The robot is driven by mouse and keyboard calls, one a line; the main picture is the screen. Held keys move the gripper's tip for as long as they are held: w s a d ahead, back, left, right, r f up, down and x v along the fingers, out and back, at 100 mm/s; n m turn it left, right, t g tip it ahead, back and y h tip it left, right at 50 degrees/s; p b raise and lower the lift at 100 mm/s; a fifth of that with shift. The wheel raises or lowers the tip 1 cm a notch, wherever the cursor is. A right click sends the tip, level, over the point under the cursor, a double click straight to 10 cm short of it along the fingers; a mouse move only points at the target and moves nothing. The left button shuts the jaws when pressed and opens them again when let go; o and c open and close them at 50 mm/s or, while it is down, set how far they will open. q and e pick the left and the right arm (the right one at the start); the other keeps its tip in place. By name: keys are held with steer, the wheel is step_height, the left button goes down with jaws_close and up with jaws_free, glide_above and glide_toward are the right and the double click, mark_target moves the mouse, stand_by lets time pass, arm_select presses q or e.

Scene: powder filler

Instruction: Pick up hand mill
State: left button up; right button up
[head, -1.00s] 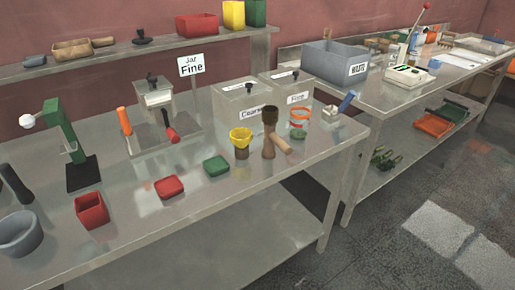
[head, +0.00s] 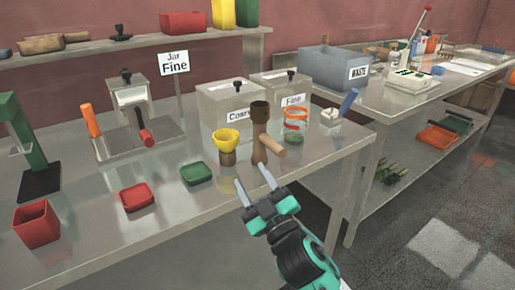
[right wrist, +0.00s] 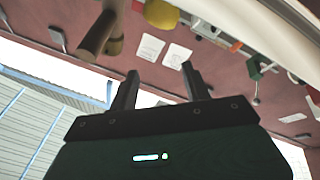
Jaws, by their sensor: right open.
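The hand mill (head: 260,125) looks like a dark brown upright cylinder with a lighter wooden handle sticking out toward the lower right. It stands on the metal table near its front edge. My right gripper (head: 254,182) is open and empty, in front of and below the mill in the head view, apart from it. In the right wrist view the open fingers (right wrist: 160,73) have nothing between them, and a brown handle-like part, seemingly the mill's (right wrist: 97,34), shows at upper left. My left gripper is not in view.
A yellow-topped cup (head: 226,142) stands just left of the mill, and an orange-ringed glass jar (head: 295,127) just right. Green (head: 195,174) and red (head: 137,197) trays lie to the left. Two labelled bins, Coarse (head: 222,105) and Fine (head: 290,84), stand behind.

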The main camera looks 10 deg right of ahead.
steer(key=s+a+r+n+g+y, duration=0.4)
steer(key=a+r+n+g+y, duration=0.55)
steer(key=n+y, duration=0.65)
steer(key=s+a+r+n+g+y, duration=0.25)
steer(key=a+n+g, duration=0.25)
steer(key=n+g, duration=0.4)
steer(key=n+t+h, duration=0.2)
steer(key=n+h, duration=0.3)
steer(key=h, duration=2.1)
glide_toward(273, 140)
steer(key=x, duration=0.7)
steer(key=shift+f, duration=0.1)
steer(key=shift+a+x, duration=0.15)
steer(key=shift+x, duration=1.4)
steer(key=shift+a+x, duration=0.2)
steer(key=shift+x, duration=1.35)
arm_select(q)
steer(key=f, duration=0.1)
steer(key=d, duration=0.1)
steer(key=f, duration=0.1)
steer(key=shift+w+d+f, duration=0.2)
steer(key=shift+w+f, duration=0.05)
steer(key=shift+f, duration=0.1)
arm_select(e)
jaws_close()
